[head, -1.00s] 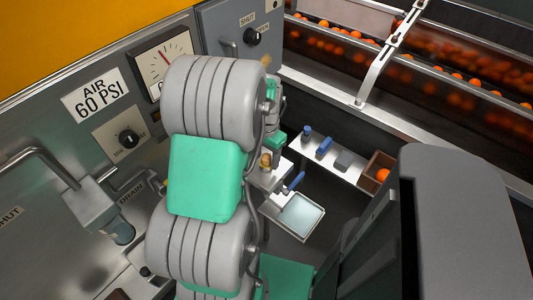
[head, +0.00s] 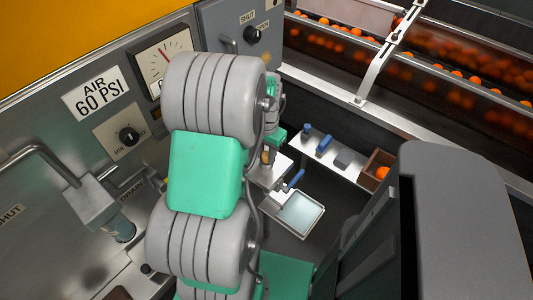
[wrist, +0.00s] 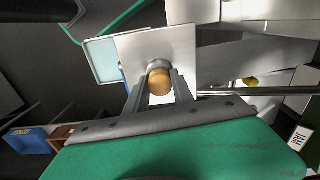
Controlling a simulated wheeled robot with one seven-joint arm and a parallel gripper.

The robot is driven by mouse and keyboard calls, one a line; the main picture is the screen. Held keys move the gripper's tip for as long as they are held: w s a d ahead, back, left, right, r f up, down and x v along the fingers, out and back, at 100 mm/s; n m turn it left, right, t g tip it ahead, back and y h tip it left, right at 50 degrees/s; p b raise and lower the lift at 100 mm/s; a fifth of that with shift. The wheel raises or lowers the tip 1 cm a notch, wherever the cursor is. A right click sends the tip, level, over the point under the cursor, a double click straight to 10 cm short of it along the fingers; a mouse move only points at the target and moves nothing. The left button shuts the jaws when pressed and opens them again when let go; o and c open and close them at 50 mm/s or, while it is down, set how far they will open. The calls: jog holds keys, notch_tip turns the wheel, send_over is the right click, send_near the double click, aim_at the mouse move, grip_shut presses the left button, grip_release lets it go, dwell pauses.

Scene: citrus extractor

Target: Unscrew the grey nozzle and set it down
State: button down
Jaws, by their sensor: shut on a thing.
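My gripper (wrist: 160,80) points at a square metal plate (wrist: 180,42) in the wrist view. Its two fingers stand on either side of a round brass-coloured piece (wrist: 160,82) with a grey collar (wrist: 158,65) behind it. This collar looks like part of the grey nozzle, and the fingertips are closed against its sides. The exact contact is hard to see. In the head view my arm hides most of the gripper, and the brass-coloured piece (head: 266,156) shows only small beside the arm, above the plate (head: 268,177).
A shallow tray (head: 321,211) lies near a blue-handled lever (head: 296,179). A metal shelf (head: 342,164) holds blue and grey pieces, with a brown box (head: 370,168) containing an orange at its end. The control panel (head: 70,135) with a gauge stands left of my arm.

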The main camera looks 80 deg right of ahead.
jog(key=shift+n, duration=0.4)
jog(key=shift+r+n+p, duration=0.1)
jog(key=shift+n+p, duration=0.4)
jog(key=shift+n, duration=1.2)
jog(key=shift+n, duration=0.9)
jog(key=shift+n+p, duration=0.4)
jog(key=shift+n, duration=0.5)
